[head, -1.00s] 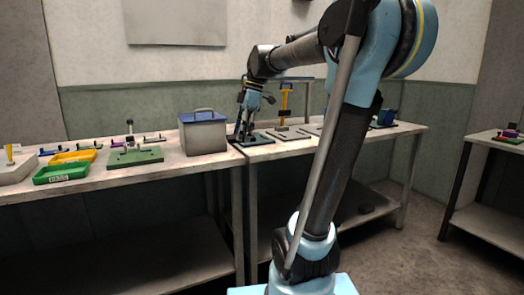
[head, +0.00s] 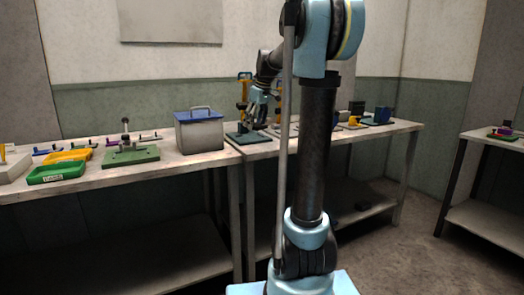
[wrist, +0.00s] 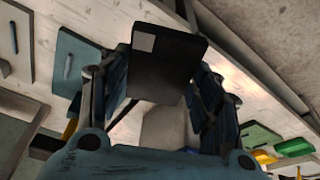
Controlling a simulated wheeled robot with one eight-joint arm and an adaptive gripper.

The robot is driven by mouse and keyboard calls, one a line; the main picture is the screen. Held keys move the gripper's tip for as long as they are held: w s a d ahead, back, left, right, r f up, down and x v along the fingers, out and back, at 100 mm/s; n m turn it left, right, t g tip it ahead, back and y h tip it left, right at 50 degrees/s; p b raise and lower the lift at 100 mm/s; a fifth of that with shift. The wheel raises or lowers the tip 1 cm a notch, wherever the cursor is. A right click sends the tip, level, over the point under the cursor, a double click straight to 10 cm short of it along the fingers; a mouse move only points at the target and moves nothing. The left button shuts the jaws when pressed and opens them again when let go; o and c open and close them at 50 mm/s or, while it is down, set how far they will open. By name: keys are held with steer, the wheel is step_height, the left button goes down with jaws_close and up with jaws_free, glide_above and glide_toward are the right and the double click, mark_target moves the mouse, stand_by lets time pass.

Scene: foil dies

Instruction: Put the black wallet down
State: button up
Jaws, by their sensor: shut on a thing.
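The black wallet (wrist: 168,68) is a dark flat piece with a light grey square near one corner in the wrist view. My gripper (wrist: 163,88) is shut on it, with a finger at each side. The wallet shows above the pale worktop; its exact height is hard to tell. In the head view my gripper (head: 259,106) hangs over the right-hand bench (head: 262,149), right of the grey box. The wallet cannot be made out clearly there.
A grey box with a blue lid (head: 199,135) stands left of my gripper. A dark green plate (head: 247,138) lies below it. A yellow upright tool (head: 242,90) stands behind. Green (head: 57,174) and yellow trays sit farther left. My arm hides part of the right bench.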

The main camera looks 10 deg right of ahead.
mark_target(262, 147)
steer(key=w+d+m+h, duration=0.1)
steer(key=w+d+m, duration=0.3)
steer(key=w, duration=0.2)
steer(key=shift+s+d+f+x, duration=0.1)
steer(key=shift+s+d+x, duration=0.2)
steer(key=shift+x, duration=1.45)
steer(key=shift+s+d+f+x, duration=0.15)
steer(key=shift+s+x, duration=0.3)
steer(key=shift+x, duration=1.35)
steer(key=shift+s+d+f+x, duration=0.1)
steer(key=shift+s+d+x, duration=0.2)
steer(key=shift+x, duration=1.45)
steer(key=shift+a, duration=0.1)
steer(key=o, duration=1.2)
